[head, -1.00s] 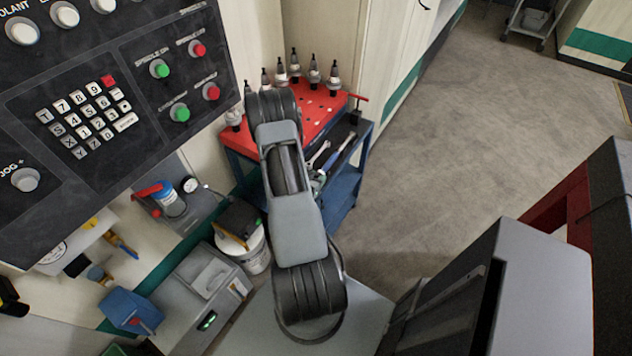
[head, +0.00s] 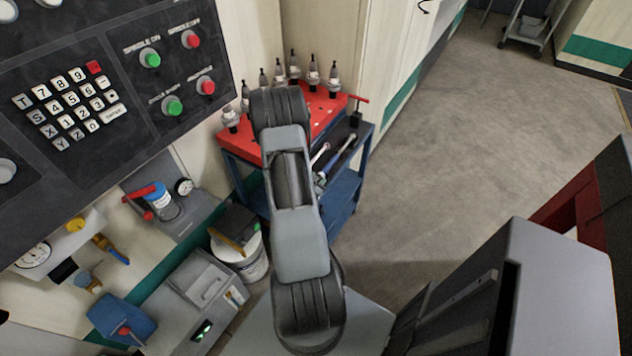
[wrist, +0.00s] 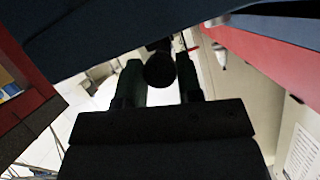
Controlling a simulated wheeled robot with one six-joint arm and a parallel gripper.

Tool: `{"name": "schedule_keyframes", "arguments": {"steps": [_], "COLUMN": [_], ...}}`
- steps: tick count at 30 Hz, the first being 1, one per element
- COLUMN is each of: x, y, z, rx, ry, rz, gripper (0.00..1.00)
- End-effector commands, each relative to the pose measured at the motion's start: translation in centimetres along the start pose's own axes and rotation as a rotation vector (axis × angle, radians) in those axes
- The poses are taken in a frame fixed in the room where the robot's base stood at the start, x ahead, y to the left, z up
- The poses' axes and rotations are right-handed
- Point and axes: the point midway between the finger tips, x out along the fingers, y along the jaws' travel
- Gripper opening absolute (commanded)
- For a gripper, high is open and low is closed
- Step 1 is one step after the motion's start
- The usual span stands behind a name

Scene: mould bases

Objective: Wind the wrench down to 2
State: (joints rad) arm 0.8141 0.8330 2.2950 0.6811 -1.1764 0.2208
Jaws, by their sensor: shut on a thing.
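In the wrist view my gripper (wrist: 159,78) has its two dark green fingers on either side of a dark round knob-like end (wrist: 158,70), and it is shut on it. The frame is too dark to show any scale or number, or which tool the knob belongs to. In the head view a long wrench with a dark handle (head: 338,158) lies on the blue cart's tray, just right of my arm. My gripper is hidden behind my arm in the head view.
The cart's red top (head: 318,112) carries several tool holders along its back. A red T-handle (head: 358,101) stands at its right corner. A white bucket (head: 250,262) stands left of my arm. A control panel (head: 110,90) hangs at upper left.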

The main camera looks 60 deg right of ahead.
Motion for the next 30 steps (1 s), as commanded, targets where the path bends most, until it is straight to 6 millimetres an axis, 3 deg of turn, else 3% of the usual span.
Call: {"name": "schedule_keyframes", "arguments": {"steps": [3,4,11,22,30], "x": [0.0,0.0,0.0,-0.8,-5.9], "y": [-0.1,-0.1,0.0,-0.1,-0.1], "z": [0.0,0.0,0.0,0.1,0.1], "rx": [-0.001,-0.001,-0.001,-0.003,-0.004], "ry": [0.001,0.001,0.0,-0.001,-0.001], "rz": [-0.001,-0.001,-0.001,-0.003,-0.006], "gripper": [0.09,0.36,0.58,0.59,0.59]}}
